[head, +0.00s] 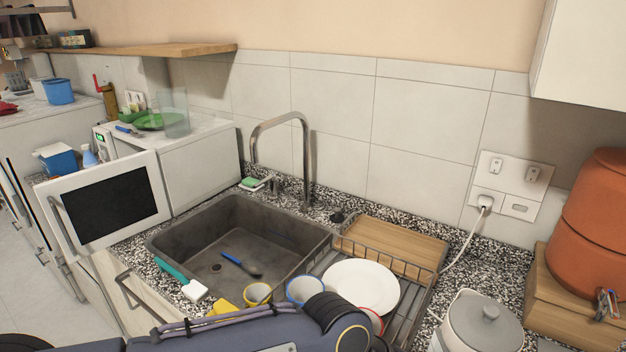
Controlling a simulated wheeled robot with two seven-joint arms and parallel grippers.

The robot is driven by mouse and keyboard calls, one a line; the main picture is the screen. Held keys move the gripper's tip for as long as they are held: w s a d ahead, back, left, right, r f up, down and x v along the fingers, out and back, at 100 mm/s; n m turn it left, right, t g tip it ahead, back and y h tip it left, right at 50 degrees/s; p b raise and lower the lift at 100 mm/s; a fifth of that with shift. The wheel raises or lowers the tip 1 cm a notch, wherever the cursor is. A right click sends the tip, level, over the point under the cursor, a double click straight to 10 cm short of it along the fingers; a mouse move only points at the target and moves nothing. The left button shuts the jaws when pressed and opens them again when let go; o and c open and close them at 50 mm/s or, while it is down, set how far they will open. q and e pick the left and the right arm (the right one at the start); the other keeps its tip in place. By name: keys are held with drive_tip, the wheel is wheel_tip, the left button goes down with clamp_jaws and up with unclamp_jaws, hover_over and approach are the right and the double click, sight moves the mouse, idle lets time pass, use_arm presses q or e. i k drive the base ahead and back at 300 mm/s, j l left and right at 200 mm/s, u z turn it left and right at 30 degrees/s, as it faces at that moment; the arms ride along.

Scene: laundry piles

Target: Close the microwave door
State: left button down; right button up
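The white microwave (200,165) stands at the left end of the sink counter. Its door (155,185), with a black window, stands open, swung out towards me from its right edge. The door handle (62,222) is on the door's left, free edge. The microwave's inside is hidden behind the door. Neither of my grippers shows; only a dark arm link of mine crosses the bottom of the head view, in front of the sink counter and apart from the door in the picture.
A grey sink (200,245) holds a blue-handled utensil. A dish rack (405,300) with a white plate (360,287) and cups beside it stand right of it. A glass (173,112) and green dish (150,122) sit on the microwave. A rice cooker (480,325) is at lower right.

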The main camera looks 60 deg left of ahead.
sight(89, 211)
drive_tip(key=u, duration=3.2)
drive_tip(key=i+j+u, duration=0.45)
drive_tip(key=i+u, duration=0.25)
drive_tip(key=i, duration=0.05)
